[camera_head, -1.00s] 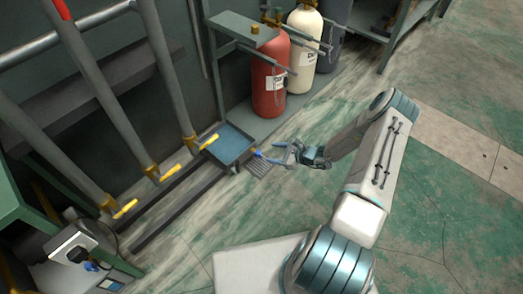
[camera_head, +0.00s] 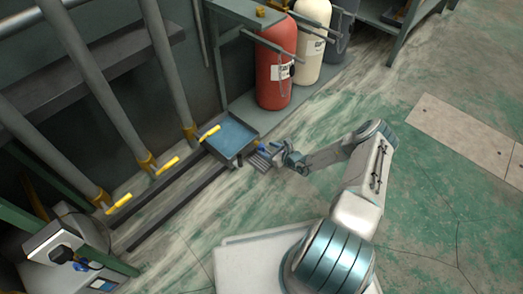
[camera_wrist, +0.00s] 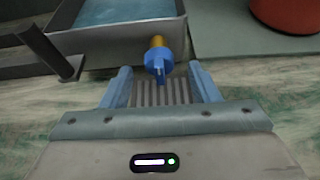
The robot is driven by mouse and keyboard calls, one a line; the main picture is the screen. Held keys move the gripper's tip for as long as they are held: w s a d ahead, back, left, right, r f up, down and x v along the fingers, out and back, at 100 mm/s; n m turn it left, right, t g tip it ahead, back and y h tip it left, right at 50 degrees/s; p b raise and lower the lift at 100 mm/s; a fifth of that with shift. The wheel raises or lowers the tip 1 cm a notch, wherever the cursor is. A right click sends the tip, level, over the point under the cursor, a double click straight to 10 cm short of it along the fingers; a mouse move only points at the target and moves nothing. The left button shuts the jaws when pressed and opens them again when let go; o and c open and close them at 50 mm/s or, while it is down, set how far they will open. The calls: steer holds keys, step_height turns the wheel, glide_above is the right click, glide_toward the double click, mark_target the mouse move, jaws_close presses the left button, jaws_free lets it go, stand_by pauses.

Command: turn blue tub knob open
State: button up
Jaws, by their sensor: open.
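The blue tub (camera_head: 232,136) is a shallow square basin with blue water, on the floor by the pipes. It also shows at the top of the wrist view (camera_wrist: 118,34). Its blue knob (camera_wrist: 158,62) sits on a short brass stem on the tub's front side, with a thin handle pointing down in the wrist view. In the head view the knob (camera_head: 262,149) is small and partly hidden by my gripper. My gripper (camera_wrist: 163,80) is open, with one blue finger on each side of the knob. I cannot tell whether either finger touches it.
Red (camera_head: 276,68) and cream (camera_head: 309,45) cylinders stand behind the tub. Pipes with yellow-handled valves (camera_head: 167,165) stand to the left. A dark rail (camera_wrist: 45,55) runs beside the tub.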

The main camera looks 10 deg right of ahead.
mark_target(262, 147)
steer(key=shift+b+x, duration=0.8)
steer(key=shift+x, duration=1.55)
steer(key=shift+r, duration=0.1)
steer(key=c, duration=1)
steer(key=shift+o, duration=0.2)
